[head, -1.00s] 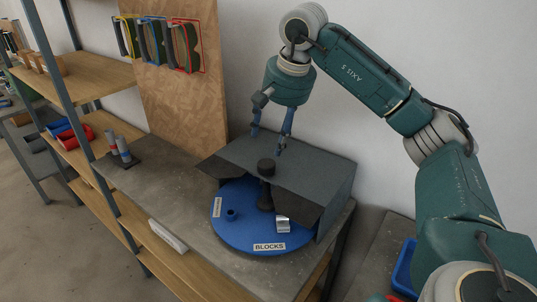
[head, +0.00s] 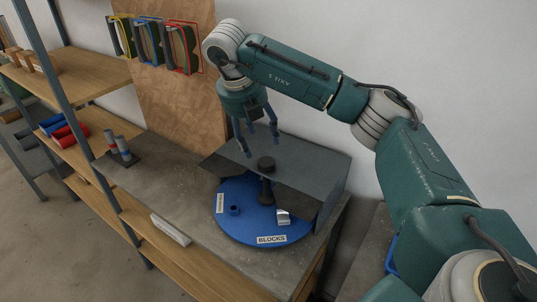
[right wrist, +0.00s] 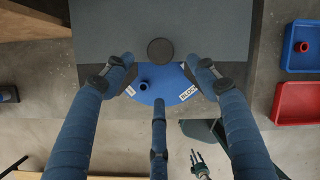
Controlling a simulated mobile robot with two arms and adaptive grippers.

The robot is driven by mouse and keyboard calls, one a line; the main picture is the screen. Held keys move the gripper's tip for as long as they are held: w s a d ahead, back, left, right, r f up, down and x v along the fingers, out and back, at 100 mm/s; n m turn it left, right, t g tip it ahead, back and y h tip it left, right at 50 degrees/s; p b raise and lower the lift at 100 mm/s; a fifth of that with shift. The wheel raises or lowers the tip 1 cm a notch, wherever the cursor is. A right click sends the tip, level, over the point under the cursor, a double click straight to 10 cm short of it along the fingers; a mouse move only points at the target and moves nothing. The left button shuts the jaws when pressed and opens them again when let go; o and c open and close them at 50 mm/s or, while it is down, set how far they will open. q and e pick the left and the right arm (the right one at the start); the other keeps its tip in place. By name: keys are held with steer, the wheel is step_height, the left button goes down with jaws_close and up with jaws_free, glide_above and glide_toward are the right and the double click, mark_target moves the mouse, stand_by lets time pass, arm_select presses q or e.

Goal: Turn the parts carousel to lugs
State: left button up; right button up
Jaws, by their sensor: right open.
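The parts carousel is a blue round disc (head: 240,228) on the grey bench, with a BLOCKS label (head: 271,239) at its front edge. A second label (head: 220,203) at its left is too small to read. A black knob (head: 266,164) tops the dark post at its centre. A blue ring part (head: 235,210) and a silvery block (head: 283,217) sit on the disc. My right gripper (head: 260,146) is open and empty above the knob, apart from it. In the right wrist view the knob (right wrist: 161,50) shows between the spread fingers. No lugs label is readable.
A grey hood (head: 310,170) covers the disc's back. A stand with grey cylinders (head: 123,150) is at the bench's left, and a white bar (head: 170,230) lies near its front. Blue (right wrist: 303,45) and red (right wrist: 297,103) trays are at right in the wrist view.

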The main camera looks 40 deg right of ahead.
mark_target(266, 160)
steer(key=d+f+m+p, duration=0.1)
steer(key=f+m, duration=0.1)
steer(key=d+f+m+p, duration=0.1)
steer(key=f+m, duration=0.1)
steer(key=f, duration=0.1)
steer(key=w+d+f+m+p, duration=0.1)
steer(key=f+m, duration=0.1)
steer(key=f, duration=0.1)
steer(key=shift+f+m+h+p, duration=0.15)
steer(key=shift+m+h+p, duration=0.15)
steer(key=shift+h, duration=0.1)
steer(key=shift+w+d+f, duration=0.15)
steer(key=shift+f, duration=0.5)
steer(key=shift+w, duration=0.1)
jaws_close()
